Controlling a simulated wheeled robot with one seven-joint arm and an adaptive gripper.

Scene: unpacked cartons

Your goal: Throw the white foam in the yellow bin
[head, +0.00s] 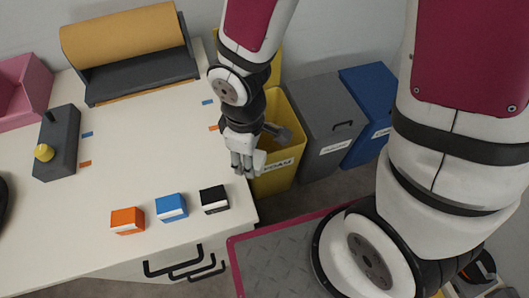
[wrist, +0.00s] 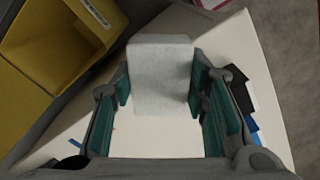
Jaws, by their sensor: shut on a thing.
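My gripper (wrist: 160,84) is shut on a white foam block (wrist: 160,62), with a green-padded finger on either side of it. In the head view my gripper (head: 246,163) is above the table's right edge, just left of and beside the yellow bin (head: 274,184). The foam is hard to tell from the pale gripper parts there. The yellow bin has an open top and a white label reading FOAM. Its opening is partly hidden behind my arm. In the wrist view the yellow bin (wrist: 22,92) is at the upper left, apart from the foam.
A grey bin (head: 322,125) and a blue bin (head: 372,105) stand right of the yellow one. Orange (head: 127,221), blue (head: 171,207) and black (head: 214,200) boxes lie along the white table's (head: 130,165) front. A brown paper roll (head: 125,45) is at the back.

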